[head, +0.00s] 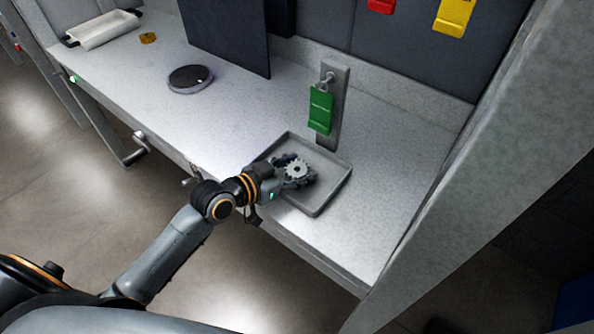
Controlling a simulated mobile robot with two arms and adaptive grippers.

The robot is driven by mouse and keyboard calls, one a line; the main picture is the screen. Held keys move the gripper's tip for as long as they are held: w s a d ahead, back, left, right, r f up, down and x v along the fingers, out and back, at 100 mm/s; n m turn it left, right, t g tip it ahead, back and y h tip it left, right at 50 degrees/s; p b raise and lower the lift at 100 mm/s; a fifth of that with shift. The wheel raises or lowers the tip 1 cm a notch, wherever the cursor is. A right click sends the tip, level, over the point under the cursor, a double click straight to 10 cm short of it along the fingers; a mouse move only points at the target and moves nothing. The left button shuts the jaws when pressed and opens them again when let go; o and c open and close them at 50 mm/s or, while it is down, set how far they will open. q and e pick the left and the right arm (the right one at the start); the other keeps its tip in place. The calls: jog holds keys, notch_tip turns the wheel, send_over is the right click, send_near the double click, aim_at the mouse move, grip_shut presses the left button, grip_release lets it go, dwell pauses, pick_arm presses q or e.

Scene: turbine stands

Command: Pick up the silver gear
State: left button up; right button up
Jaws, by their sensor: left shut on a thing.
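The silver gear (297,168) is a small toothed disc with a dark centre. It shows over the grey tray (338,187) on the right part of the bench. My left gripper (299,174) reaches in from the left over the tray's near left edge and is shut on the gear. The fingers are dark and partly hidden by the gear. I cannot tell whether the gear touches the tray floor. My right gripper is not in view.
A green block (320,110) hangs on a metal stand (334,100) just behind the tray. A dark round disc (190,78) lies on the bench (240,110) to the left. A dark upright panel (228,35) stands behind. The bench right of the tray is clear.

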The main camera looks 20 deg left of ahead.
aim_at(297, 169)
pick_arm(q)
jog(key=shift+r, duration=0.2)
grip_shut()
jog(key=shift+r, duration=0.25)
notch_tip(297, 169, up, 2)
jog(key=shift+r, duration=0.1)
jog(key=s+a+r+p, duration=0.2)
jog(key=s+r, duration=0.3)
jog(key=s, duration=0.1)
jog(key=s+a+r+p, duration=0.2)
jog(key=s+r+p, duration=0.1)
jog(key=s+r, duration=0.2)
jog(key=shift+s+a+p, duration=0.3)
jog(key=shift+s+a, duration=0.1)
jog(key=shift+s, duration=0.7)
